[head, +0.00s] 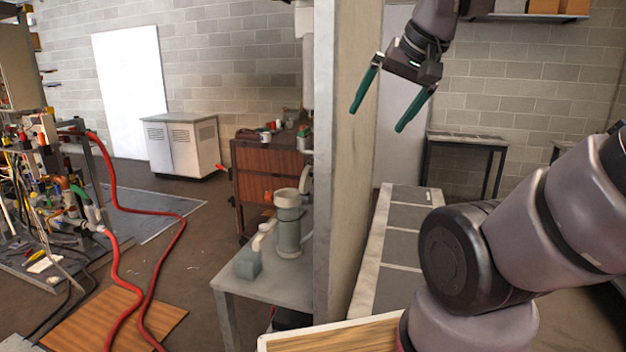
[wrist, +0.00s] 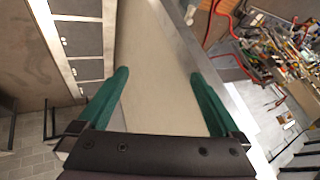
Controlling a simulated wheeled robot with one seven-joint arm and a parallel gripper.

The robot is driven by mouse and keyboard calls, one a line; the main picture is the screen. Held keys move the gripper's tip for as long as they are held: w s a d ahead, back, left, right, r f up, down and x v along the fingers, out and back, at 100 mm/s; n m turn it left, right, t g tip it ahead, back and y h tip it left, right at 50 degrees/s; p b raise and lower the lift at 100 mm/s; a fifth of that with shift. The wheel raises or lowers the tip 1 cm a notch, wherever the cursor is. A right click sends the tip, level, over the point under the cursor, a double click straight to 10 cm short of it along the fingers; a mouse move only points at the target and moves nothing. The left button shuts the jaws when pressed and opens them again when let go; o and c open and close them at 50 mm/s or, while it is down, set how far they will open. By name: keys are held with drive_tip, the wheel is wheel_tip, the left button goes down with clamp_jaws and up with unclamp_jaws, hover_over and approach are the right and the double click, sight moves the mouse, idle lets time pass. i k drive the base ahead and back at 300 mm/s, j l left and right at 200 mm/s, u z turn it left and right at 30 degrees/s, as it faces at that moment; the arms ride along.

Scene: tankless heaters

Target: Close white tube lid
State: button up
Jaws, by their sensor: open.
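A pale grey-green upright cylinder (head: 288,228) stands on a small grey table in the head view, left of a tall partition. It looks like the tube, though I cannot be sure. A pale rounded piece (head: 306,184) by its top right, partly cut off by the partition, may be its lid standing open. My gripper (head: 380,120) is high on the right side of the partition, apart from the cylinder, with its green fingers spread and empty. In the wrist view my gripper (wrist: 160,73) is open above the partition's pale surface; I cannot make out the tube or lid there.
The tall partition (head: 345,150) stands between my gripper and the cylinder. The small grey table (head: 265,288) also holds a grey block (head: 248,264). A brown cabinet (head: 265,180) is behind. Red hoses (head: 115,265) and a cluttered tool rack (head: 50,200) lie left.

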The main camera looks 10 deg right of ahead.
sight(306, 177)
drive_tip(key=j+u, duration=0.15)
drive_tip(key=u, duration=0.25)
drive_tip(key=i+j+u, duration=0.1)
drive_tip(key=u, duration=0.35)
drive_tip(key=i+j+u, duration=0.1)
drive_tip(key=u, duration=0.3)
drive_tip(key=i+u, duration=0.15)
drive_tip(key=u, duration=0.3)
drive_tip(key=i+j, duration=0.2)
drive_tip(key=i, duration=0.2)
drive_tip(key=z, duration=0.4)
drive_tip(key=i+j+z, duration=0.1)
drive_tip(key=z, duration=0.35)
drive_tip(key=j+z, duration=0.2)
drive_tip(key=z, duration=0.2)
drive_tip(key=j+z, duration=0.1)
drive_tip(key=z, duration=0.35)
drive_tip(key=j+z, duration=0.15)
drive_tip(key=z, duration=0.25)
drive_tip(key=k+l, duration=0.1)
drive_tip(key=l, duration=0.45)
drive_tip(key=k+l, duration=0.1)
drive_tip(key=l, duration=0.5)
